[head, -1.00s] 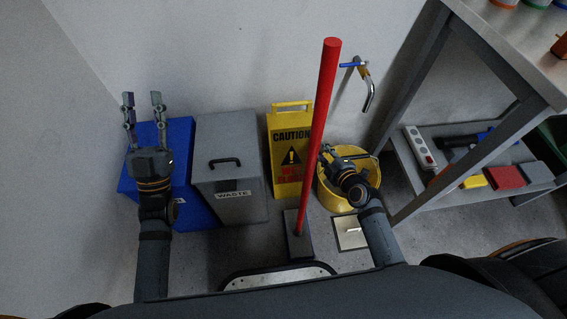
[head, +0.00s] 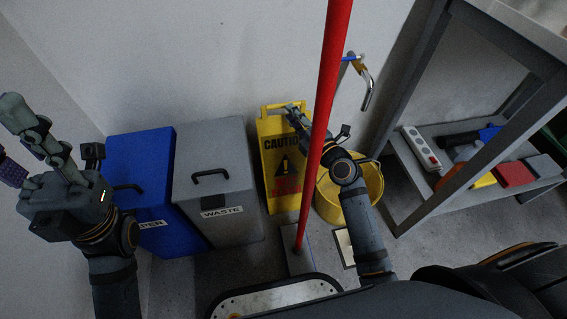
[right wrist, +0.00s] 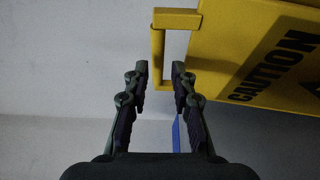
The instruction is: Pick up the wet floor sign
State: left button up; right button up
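The yellow wet floor sign (head: 273,178), marked CAUTION, stands against the wall between the grey waste bin and the yellow bucket. Its handle is at the top. My right gripper (head: 291,110) is at the sign's upper right, close to the handle. In the right wrist view the gripper (right wrist: 160,69) is open, with the sign's handle (right wrist: 158,58) just ahead, in line with the gap between the fingertips. Contact cannot be told. The red pole hides part of the sign's right side. My left gripper (head: 14,135) is open and empty at the far left, partly out of frame.
The red pole (head: 325,110) rises in front of my right arm. A grey waste bin (head: 215,170) and a blue paper bin (head: 150,165) stand left of the sign. The yellow bucket (head: 330,208) is right of it. A metal shelf (head: 440,180) stands farther right.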

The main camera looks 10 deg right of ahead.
aim_at(284, 105)
jog(key=x, duration=0.5)
jog(key=shift+a+r, duration=0.1)
jog(key=shift+r, duration=0.05)
grip_shut()
